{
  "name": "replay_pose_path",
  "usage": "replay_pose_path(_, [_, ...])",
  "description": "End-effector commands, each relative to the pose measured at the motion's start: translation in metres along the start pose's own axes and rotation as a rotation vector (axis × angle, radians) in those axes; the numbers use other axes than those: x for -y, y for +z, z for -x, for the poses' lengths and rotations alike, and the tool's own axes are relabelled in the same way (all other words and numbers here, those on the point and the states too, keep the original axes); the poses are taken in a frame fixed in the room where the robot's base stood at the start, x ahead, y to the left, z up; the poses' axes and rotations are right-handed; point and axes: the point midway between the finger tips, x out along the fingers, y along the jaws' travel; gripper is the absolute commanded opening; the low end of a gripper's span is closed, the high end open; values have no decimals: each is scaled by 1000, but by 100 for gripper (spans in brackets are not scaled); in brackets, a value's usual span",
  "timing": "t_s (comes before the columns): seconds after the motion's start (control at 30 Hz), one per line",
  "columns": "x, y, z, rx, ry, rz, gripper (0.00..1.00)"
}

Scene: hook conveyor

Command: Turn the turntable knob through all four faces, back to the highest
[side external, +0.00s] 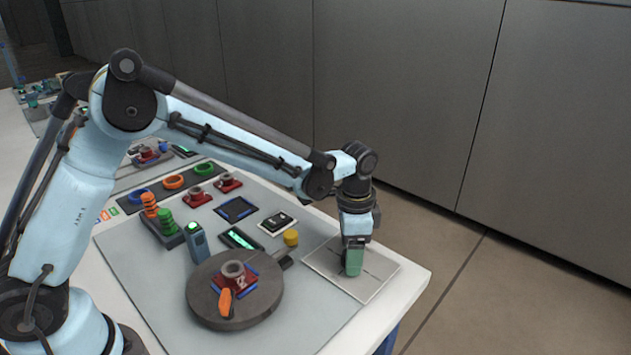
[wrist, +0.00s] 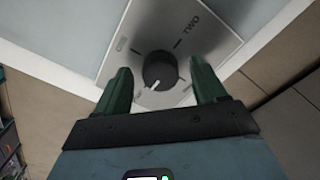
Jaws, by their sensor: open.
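A black round knob (wrist: 160,66) with a white pointer mark sits on a pale square plate (wrist: 195,35). Its pointer aims to the lower left in the wrist view. The word TWO and short dark marks are printed on the plate. My gripper (side external: 353,265) is over the plate (side external: 378,285) at the table's right end. Its green fingers are open, one on each side of the knob; contact cannot be told. The gripper hides the knob in the side view. The dark round turntable (side external: 205,300) carries a red block (side external: 245,280) with a grey ring-shaped top and an orange piece.
A yellow button (side external: 291,238) stands between turntable and plate. A blue-grey box with a green top (side external: 197,243), a black display (side external: 241,239) and a dark tray with orange and green ribbed pegs (side external: 165,225) stand behind the turntable. The table edge lies close to the plate.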

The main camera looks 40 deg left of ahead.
Motion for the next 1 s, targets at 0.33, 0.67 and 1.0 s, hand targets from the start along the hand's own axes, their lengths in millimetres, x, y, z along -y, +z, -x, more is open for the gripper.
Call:
replay_pose_path(0.33, [0,0,23,0,0,1,71])
replay_pose_path(0.67, [0,0,86,0,0,0,71])
replay_pose_path(1.0, [0,0,119,0,0,0,71])
